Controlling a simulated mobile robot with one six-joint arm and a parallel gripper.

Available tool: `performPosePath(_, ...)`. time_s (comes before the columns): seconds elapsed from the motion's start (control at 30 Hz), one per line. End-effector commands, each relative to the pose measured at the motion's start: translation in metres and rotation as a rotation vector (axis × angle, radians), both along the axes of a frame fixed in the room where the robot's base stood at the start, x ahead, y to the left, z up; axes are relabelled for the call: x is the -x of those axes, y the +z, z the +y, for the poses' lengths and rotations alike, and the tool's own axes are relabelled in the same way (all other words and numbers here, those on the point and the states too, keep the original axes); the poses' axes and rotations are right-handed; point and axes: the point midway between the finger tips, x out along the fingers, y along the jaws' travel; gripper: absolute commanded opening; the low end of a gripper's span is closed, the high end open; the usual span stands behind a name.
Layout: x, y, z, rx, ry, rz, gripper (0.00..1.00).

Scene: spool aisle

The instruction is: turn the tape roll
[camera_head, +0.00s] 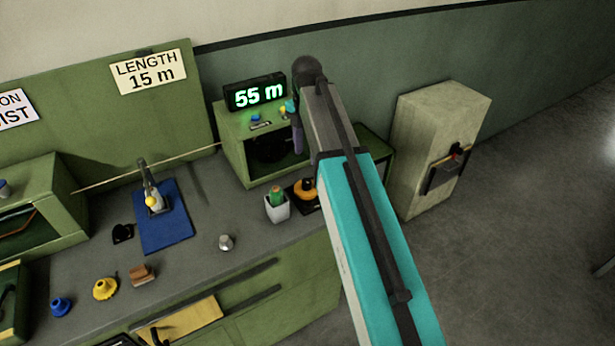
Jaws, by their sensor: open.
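My arm reaches up from the bottom right and bends at a dark joint, hiding part of the bench. What seems to be my gripper (297,138) shows only as a small dark piece left of the arm, by the green box's front; its fingertips are not clear. I cannot tell for sure which thing is the tape roll. A yellow ring-like roll (105,289) lies on the bench at lower left, well apart from the gripper. A black and orange round piece (306,192) sits beside the arm, partly hidden by it.
A green box (237,140) carries a display (255,92) reading 55 m. A line runs left from it above a blue mat (163,222). A white cup (277,208), a metal knob (226,242) and a blue piece (61,306) stand on the bench. A cabinet (432,150) stands right; floor there is clear.

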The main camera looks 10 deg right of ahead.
Motion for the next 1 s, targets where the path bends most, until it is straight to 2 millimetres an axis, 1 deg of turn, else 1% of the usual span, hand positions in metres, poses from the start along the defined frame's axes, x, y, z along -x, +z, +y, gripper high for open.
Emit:
performPosePath(0.6,0.001,-0.063,-0.001,0.0,-0.002,0.001,0.46)
performPosePath(1.0,0.0,-0.1,-0.002,0.0,-0.002,0.001,0.46)
